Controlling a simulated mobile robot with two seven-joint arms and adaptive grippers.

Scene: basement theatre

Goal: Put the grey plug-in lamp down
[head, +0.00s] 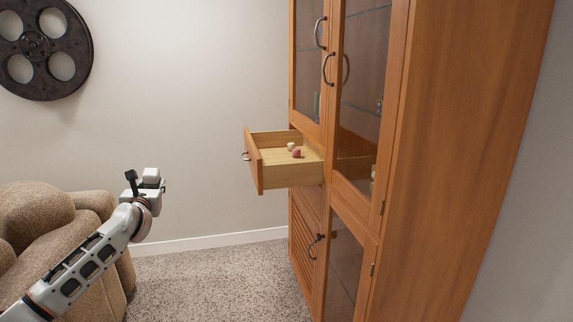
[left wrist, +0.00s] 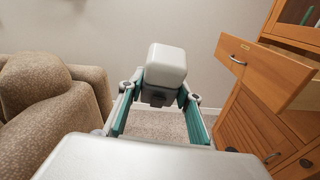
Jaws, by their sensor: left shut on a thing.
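The grey plug-in lamp (left wrist: 167,64) is a rounded pale grey block with a darker lower part. It sits between the fingers of my left gripper (left wrist: 159,92), which is shut on it. In the head view the lamp (head: 151,174) shows small and pale at the end of my left arm. My left gripper (head: 151,187) is there in the air, between the armchair and the open drawer, apart from both. My right gripper is in neither view.
An open wooden drawer (head: 256,172) with two small objects inside sticks out of the tall wooden cabinet (head: 455,140). A brown armchair (head: 38,215) stands at the left. Carpet (head: 215,280) between them is clear. A film reel (head: 35,45) hangs on the wall.

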